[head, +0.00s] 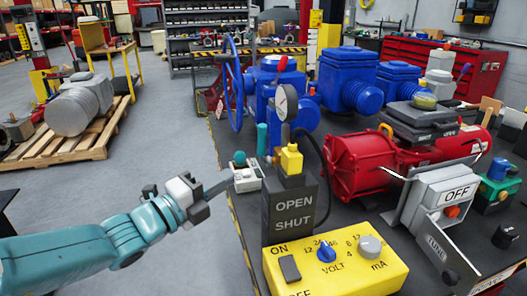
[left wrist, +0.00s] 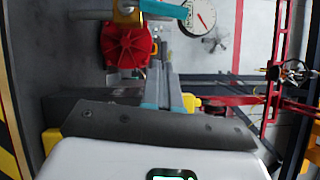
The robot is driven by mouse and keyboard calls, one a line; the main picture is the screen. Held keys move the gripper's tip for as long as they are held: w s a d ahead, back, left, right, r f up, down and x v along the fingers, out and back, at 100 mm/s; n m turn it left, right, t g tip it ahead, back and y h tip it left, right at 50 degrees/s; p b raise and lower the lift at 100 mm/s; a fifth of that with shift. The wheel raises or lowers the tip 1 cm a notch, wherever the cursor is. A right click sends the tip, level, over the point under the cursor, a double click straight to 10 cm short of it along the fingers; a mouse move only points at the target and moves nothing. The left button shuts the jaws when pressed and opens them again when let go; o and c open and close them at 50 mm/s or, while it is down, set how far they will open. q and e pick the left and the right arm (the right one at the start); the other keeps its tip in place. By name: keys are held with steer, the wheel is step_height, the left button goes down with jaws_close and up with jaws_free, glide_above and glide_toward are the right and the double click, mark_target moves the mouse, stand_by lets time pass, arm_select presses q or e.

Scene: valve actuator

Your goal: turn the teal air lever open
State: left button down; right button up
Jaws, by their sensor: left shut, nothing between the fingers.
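The teal air lever (head: 262,139) stands upright in the head view, beside the stem of the round pressure gauge (head: 286,102) and the yellow valve body (head: 291,159). Below it is a dark block (head: 293,211) marked OPEN above SHUT. My left gripper (head: 227,184) is shut and empty, to the left of the block and lower than the lever, apart from it. In the left wrist view a teal bar (left wrist: 165,7) crosses the top edge beside the gauge (left wrist: 201,18); it looks like the lever. My right gripper is not in view.
A white box with a teal ball knob (head: 239,158) stands behind my left gripper. A yellow meter box (head: 335,265) is in front of the block. A red motor (head: 365,165) and blue valve housings (head: 349,78) stand right and behind.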

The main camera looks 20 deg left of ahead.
arm_select(q)
steer(key=w+a+r+x, duration=0.1)
steer(key=a+x, duration=0.1)
steer(key=x, duration=1)
steer(key=shift+a+p, duration=0.2)
steer(key=shift+p, duration=0.15)
steer(key=shift+w, duration=0.1)
steer(key=shift+a, duration=0.1)
